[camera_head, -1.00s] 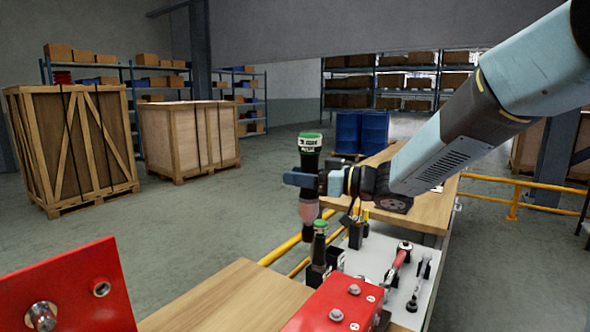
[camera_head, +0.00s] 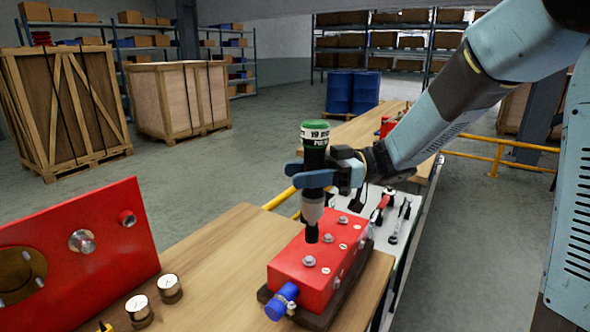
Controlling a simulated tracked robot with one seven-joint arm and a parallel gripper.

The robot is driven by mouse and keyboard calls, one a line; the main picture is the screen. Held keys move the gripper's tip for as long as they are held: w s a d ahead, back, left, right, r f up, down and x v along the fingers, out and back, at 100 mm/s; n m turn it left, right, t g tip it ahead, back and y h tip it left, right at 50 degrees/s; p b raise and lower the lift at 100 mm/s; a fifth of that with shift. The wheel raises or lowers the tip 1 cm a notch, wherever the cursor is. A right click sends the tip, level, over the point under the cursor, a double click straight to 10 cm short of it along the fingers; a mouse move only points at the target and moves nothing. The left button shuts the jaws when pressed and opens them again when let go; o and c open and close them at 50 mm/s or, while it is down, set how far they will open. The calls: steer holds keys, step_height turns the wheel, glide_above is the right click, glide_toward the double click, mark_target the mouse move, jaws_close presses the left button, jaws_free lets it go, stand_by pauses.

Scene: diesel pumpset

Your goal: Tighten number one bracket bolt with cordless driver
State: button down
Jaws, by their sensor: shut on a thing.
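My gripper (camera_head: 312,178) is shut on the cordless driver (camera_head: 315,154), a dark upright cylinder with a green cap and a white label band. Below the fingers it has a pale section and a dark socket pointing down. The socket end shows over the top of a red block (camera_head: 325,262) with several bolt heads. One bolt head (camera_head: 309,261) is nearest me, just below the socket tip in the picture; another (camera_head: 343,219) lies farther back. I cannot tell whether the socket touches the block. The small marks by the bolts are too small to read.
The red block sits on a dark base on a wooden bench (camera_head: 222,238). A blue fitting (camera_head: 282,302) sticks out at its front. A red plate (camera_head: 75,252) stands left, with two gauges (camera_head: 168,288) near it. Hand tools (camera_head: 395,215) lie on a pale panel behind.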

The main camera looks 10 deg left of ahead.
mark_target(304, 195)
steer(key=shift+s+a, duration=0.1)
steer(key=shift+a, duration=0.1)
steer(key=shift+s+f, duration=0.1)
steer(key=shift+f, duration=3)
stand_by(3.4)
